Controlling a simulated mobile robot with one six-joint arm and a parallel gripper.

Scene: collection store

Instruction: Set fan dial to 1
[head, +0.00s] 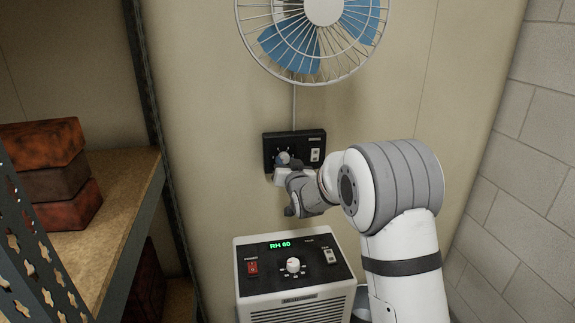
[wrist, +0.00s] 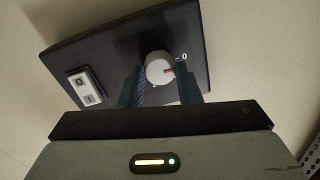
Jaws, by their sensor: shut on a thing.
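The fan control (head: 312,138) is a black plate on the wall below the fan (head: 318,35), with a dial at its left and a rocker switch at its right. In the wrist view the fan dial (wrist: 159,68) is a pale grey round knob with a red pointer mark. The mark points toward the right, close to the printed 0. My gripper (wrist: 165,80) is shut on the dial, one dark finger on each side of it. In the head view my gripper (head: 286,167) partly covers the plate's lower left. The other dial numbers are mostly hidden.
A white dehumidifier (head: 295,301) stands below, with a red switch, a white knob and a green "RH 60" display. A shelf (head: 100,210) with reddish-brown boxes (head: 50,165) is at the left. A block wall is at the right.

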